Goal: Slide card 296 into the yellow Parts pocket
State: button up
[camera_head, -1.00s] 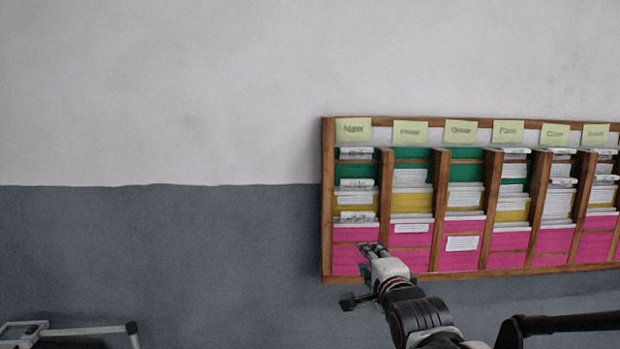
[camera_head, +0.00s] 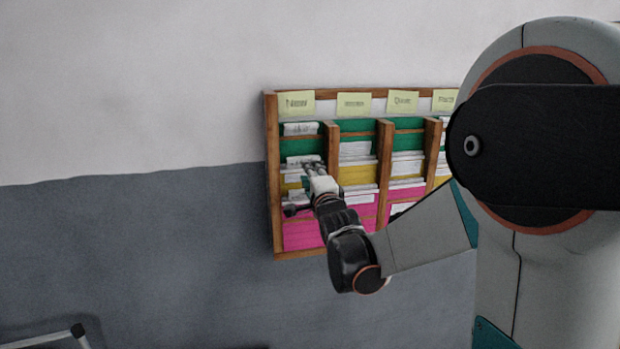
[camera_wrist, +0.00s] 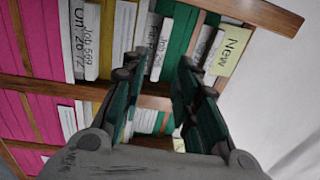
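The wooden card rack (camera_head: 270,175) hangs on the wall, with green, yellow and pink pockets in columns. The first column's label (camera_head: 297,102) reads New; the other labels are too blurred to read, so I cannot tell which column is Parts. A yellow pocket (camera_head: 357,174) shows in the second column. My gripper (camera_head: 313,164) is in front of the New column, around its yellow row. In the wrist view its fingers (camera_wrist: 160,75) are apart, with white-topped cards (camera_wrist: 162,47) beyond them and nothing clearly held. I cannot make out card 296.
My own arm hides the rack's right part in the head view. Wooden dividers (camera_head: 332,148) stand between columns. A card reading Job 569 (camera_wrist: 91,42) sits near the fingers. The wall left of the rack is bare; a metal frame (camera_head: 60,338) shows at lower left.

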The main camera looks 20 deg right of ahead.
jog(key=shift+x, duration=3.75)
jog(key=shift+c, duration=0.3)
grip_shut()
jog(key=shift+b, duration=0.5)
